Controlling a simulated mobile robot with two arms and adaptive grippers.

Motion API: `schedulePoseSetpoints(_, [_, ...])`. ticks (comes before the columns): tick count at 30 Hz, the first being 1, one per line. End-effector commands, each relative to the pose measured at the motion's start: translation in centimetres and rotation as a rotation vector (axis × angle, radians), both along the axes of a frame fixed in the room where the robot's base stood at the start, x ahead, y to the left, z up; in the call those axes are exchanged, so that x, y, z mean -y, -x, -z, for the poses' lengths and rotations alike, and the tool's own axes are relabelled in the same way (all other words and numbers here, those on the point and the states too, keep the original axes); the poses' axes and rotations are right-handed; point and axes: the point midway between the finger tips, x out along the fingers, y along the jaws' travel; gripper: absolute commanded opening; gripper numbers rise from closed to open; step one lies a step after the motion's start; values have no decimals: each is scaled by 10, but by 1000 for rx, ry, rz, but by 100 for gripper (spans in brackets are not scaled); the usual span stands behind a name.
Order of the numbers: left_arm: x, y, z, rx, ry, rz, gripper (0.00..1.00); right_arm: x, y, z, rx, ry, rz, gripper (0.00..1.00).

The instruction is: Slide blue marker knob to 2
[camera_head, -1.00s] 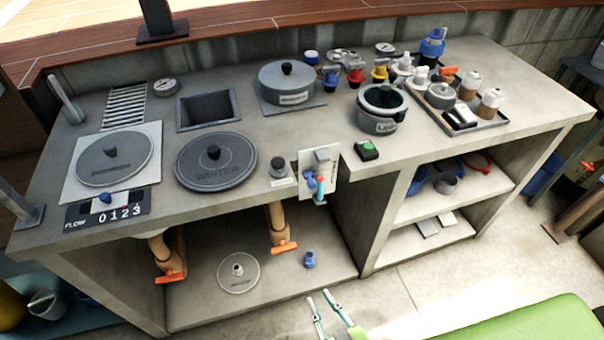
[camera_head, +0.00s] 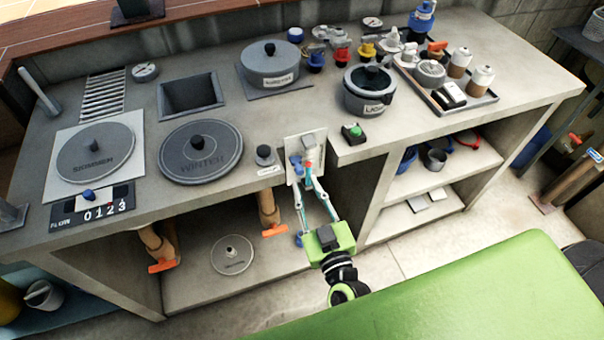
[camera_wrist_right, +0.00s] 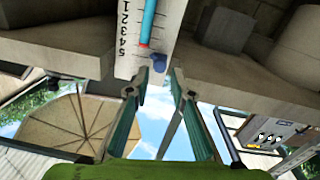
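A white gauge plate (camera_head: 292,172) hangs at the counter's front edge, with a small dark blue knob (camera_head: 295,160) on it. In the right wrist view the plate (camera_wrist_right: 130,50) carries numbers 1 to 5 beside a light blue tube (camera_wrist_right: 148,22) with a red end. The blue knob (camera_wrist_right: 158,63) there sits near the 5 end. My right gripper (camera_head: 303,174) is in front of the plate. Its fingertips (camera_wrist_right: 160,80) are apart, just below the knob; contact is not clear. Another blue knob (camera_head: 88,195) stands above 0 on the FLOW panel (camera_head: 66,216). My left gripper is out of view.
The counter (camera_head: 258,118) holds a WINTER lid (camera_head: 180,163), a small grey knob (camera_head: 264,154) and a green button box (camera_head: 354,138) close to the plate. Open shelves (camera_head: 425,178) lie below right. An orange-handled pipe (camera_head: 268,208) hangs left of my gripper.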

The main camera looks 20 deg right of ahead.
Motion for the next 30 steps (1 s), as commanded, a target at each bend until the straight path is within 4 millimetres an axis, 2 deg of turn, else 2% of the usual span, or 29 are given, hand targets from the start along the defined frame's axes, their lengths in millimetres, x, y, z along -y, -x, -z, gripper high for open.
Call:
schedulePoseSetpoints(3, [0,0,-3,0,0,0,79,0,-20,-1,1,0,1,22])
schedulePoseSetpoints(7, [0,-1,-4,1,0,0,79,0,-34,0,0,0,0,22])
schedulePoseSetpoints(12, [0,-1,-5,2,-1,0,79,0,-41,0,0,0,-1,22])
schedulePoseSetpoints(19, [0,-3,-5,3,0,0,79,0,-41,1,-1,0,-1,22])
schedulePoseSetpoints(20, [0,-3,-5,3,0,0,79,0,-41,0,-1,0,-1,17])
schedulePoseSetpoints(22, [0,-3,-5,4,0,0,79,0,-41,0,-1,0,-1,0])
schedulePoseSetpoints(27, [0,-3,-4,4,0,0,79,0,-41,1,-1,0,0,0])
schedulePoseSetpoints(30, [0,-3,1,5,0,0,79,0,-41,8,-2,1,-1,0])
